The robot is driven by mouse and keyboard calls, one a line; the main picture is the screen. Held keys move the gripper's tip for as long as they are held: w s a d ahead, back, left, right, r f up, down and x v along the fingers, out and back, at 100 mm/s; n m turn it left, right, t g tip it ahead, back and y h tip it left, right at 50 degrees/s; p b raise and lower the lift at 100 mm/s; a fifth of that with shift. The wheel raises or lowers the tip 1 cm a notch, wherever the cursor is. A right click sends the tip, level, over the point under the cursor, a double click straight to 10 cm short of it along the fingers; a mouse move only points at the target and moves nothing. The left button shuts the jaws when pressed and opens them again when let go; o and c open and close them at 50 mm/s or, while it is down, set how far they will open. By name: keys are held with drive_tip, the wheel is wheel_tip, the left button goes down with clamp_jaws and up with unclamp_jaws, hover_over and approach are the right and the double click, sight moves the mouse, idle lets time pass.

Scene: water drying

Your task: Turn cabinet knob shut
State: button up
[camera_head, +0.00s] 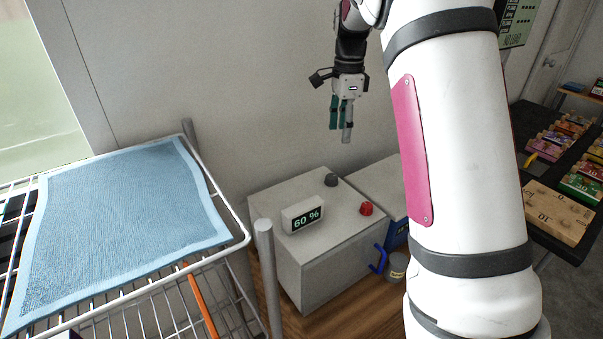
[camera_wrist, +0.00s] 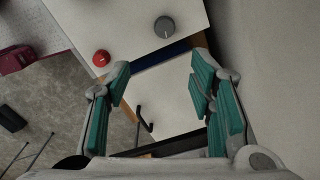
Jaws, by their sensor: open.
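The cabinet (camera_head: 318,228) is a white box on a wooden surface, with a display (camera_head: 303,214) reading 60 %. Two knobs stand on its top: a dark grey one (camera_head: 331,180) towards the back and a red one (camera_head: 366,208) towards the right edge. In the wrist view the red knob (camera_wrist: 101,58) and the grey knob (camera_wrist: 164,27) lie beyond the fingertips, near the top. My gripper (camera_head: 343,132) is open and empty, hanging above the cabinet top and clear of both knobs. Its green-padded fingers (camera_wrist: 160,80) stand wide apart in the wrist view.
A wire rack (camera_head: 240,238) with a blue cloth (camera_head: 125,205) stands at left. A second white box (camera_head: 372,187) adjoins the cabinet. A blue hook-shaped thing (camera_head: 379,259) and a grey container (camera_head: 396,268) are at its right. A dark table (camera_head: 535,170) with blocks is far right.

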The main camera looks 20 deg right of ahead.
sight(333, 176)
drive_tip(key=f, duration=0.5)
drive_tip(key=w+f, duration=0.1)
drive_tip(key=f, duration=0.4)
drive_tip(key=f+p, duration=0.1)
drive_tip(key=f, duration=0.4)
drive_tip(key=shift+w+a, duration=0.15)
drive_tip(key=shift+a, duration=0.2)
drive_tip(key=c, duration=1.2)
